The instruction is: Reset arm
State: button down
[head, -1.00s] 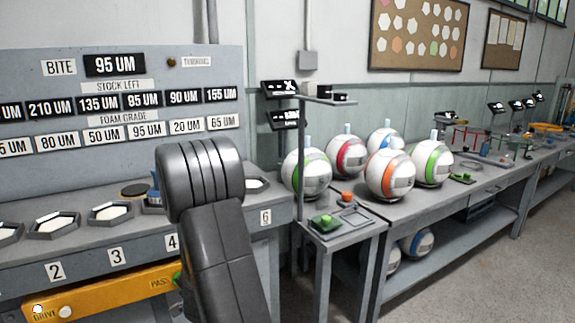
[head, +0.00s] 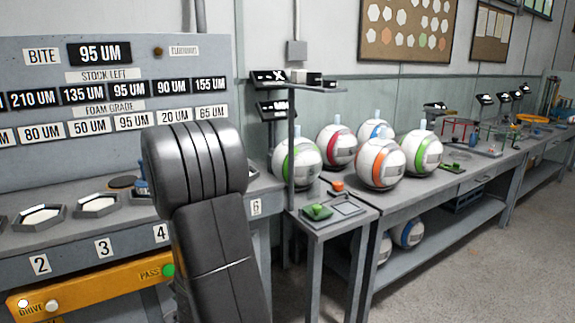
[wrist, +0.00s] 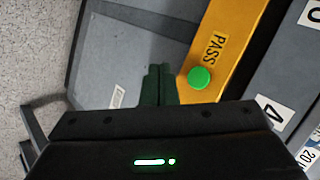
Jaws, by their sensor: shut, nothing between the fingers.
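My arm rises in the front middle of the head view, its thick dark links covering part of the bench near number 5. My gripper (wrist: 158,85) shows in the wrist view, its two dark fingers together with nothing between them. It points down past the front of the bench. The green PASS button (wrist: 200,78) sits on the yellow bar (wrist: 232,40), just right of the fingertips and apart from them as far as I can tell. In the head view the green button (head: 168,271) is just left of my arm. My gripper is hidden there.
A board with a BITE sign (head: 99,54) reading 95 UM stands behind the bench. Hexagonal trays (head: 95,205) line the bench. Right of my arm are a small stand (head: 330,222) and a long table with several striped balls (head: 379,163). The floor (head: 470,265) at right is clear.

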jog(key=w+a+p, duration=0.2)
jog(key=w, duration=0.1)
jog(key=w+a+p, duration=0.1)
jog(key=shift+w+r+p, duration=0.2)
jog(key=shift+w+p, duration=0.1)
jog(key=shift+w, duration=0.1)
jog(key=shift+p, duration=0.35)
jog(key=f+b, duration=0.1)
jog(key=b, duration=0.3)
